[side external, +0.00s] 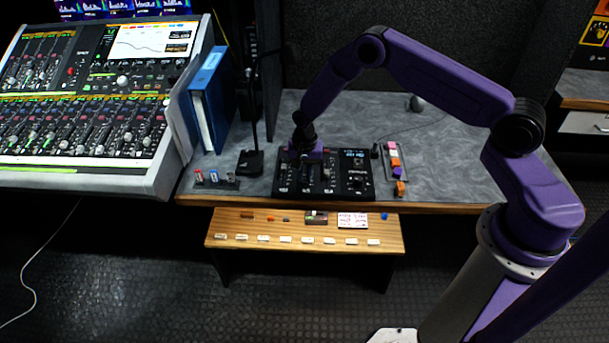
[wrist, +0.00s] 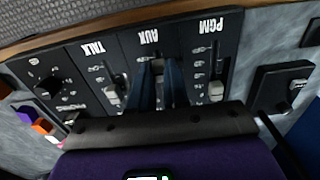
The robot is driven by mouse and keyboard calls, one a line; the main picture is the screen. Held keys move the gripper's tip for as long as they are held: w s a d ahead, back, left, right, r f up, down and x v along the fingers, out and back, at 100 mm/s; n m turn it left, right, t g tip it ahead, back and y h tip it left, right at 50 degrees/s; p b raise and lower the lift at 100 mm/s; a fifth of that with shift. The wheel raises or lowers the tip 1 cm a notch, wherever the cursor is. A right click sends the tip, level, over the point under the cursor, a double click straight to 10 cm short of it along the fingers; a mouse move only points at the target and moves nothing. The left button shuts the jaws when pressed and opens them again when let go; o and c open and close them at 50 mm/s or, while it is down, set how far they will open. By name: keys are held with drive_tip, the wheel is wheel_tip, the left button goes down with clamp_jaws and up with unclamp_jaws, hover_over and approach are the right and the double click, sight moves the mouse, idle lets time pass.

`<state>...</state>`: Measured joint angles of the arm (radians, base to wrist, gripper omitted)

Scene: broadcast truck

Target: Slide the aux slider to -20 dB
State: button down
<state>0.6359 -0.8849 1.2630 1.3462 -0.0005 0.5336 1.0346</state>
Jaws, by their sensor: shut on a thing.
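The small black mixer panel (side external: 349,180) lies on the grey desk, below my arm. In the wrist view it appears upside down, with sections marked TALK, AUX and PGM. The aux slider (wrist: 158,68) is in the middle section, and its pale cap shows partly between my fingers. My gripper (wrist: 158,78) is shut on it; the side external view shows my gripper (side external: 303,155) down over the panel's left part. The fingers hide much of the aux track and the dB marks near the cap, so its exact setting cannot be read.
The talk slider (wrist: 112,94) and PGM slider (wrist: 216,91) stand close on either side of my fingers. A microphone base (side external: 250,163) and blue binder (side external: 211,100) are left of the panel; coloured blocks (side external: 396,165) are right. A wooden shelf (side external: 290,252) sits lower in front.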

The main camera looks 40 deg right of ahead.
drive_tip(key=shift+w+d, duration=0.9)
drive_tip(key=c, duration=1.1)
unclamp_jaws()
wheel_tip(320, 180, up, 18)
drive_tip(key=shift+f, duration=0.25)
